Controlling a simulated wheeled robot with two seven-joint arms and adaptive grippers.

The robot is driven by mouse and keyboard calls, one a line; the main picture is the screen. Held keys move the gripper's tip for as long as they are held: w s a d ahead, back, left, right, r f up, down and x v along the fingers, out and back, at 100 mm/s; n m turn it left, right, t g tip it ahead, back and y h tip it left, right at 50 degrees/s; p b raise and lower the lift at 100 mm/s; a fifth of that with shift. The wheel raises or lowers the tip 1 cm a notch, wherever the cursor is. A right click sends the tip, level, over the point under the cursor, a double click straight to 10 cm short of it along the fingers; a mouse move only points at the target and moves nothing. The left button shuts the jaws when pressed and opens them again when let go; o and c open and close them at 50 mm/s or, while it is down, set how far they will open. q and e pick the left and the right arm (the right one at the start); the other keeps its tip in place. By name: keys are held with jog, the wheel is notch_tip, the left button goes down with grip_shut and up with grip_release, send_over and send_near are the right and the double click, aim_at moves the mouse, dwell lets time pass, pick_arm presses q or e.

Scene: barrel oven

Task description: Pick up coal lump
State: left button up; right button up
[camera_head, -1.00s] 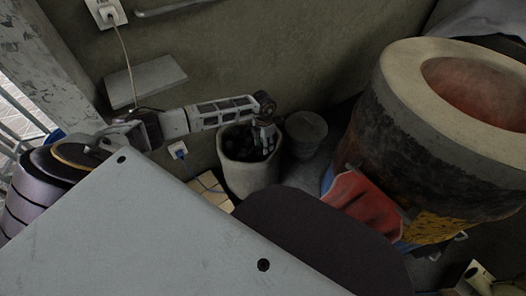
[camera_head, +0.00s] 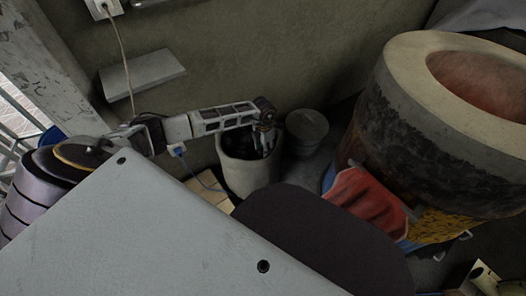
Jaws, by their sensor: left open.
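A grey round bucket (camera_head: 243,175) stands on the floor by the wall, with dark coal lumps (camera_head: 238,143) inside. Single lumps are hard to tell apart in the shadow. My left arm reaches in from the left, and my left gripper (camera_head: 265,146) points down into the bucket mouth near its right side. Its fingers are open. Whether a lump lies between the fingertips is too dark to see. My right gripper is out of view.
A large barrel oven (camera_head: 410,140) with a thick rim stands at the right, a red cloth (camera_head: 368,203) at its front. A grey lidded pot (camera_head: 306,130) stands right beside the bucket. A shelf (camera_head: 142,76) juts from the wall.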

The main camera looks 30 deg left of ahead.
pick_arm(q)
jog(key=shift+c, duration=0.2)
jog(key=c, duration=0.7)
jog(key=shift+r, duration=0.1)
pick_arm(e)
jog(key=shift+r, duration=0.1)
pick_arm(q)
jog(key=shift+r+p, duration=0.4)
jog(key=shift+r, duration=0.4)
notch_tip(320, 180, up, 6)
jog(key=p, duration=0.2)
jog(key=shift+r+p, duration=0.15)
jog(key=shift+p, duration=0.15)
jog(key=shift+r+p, duration=0.3)
jog(key=shift+r, duration=0.7)
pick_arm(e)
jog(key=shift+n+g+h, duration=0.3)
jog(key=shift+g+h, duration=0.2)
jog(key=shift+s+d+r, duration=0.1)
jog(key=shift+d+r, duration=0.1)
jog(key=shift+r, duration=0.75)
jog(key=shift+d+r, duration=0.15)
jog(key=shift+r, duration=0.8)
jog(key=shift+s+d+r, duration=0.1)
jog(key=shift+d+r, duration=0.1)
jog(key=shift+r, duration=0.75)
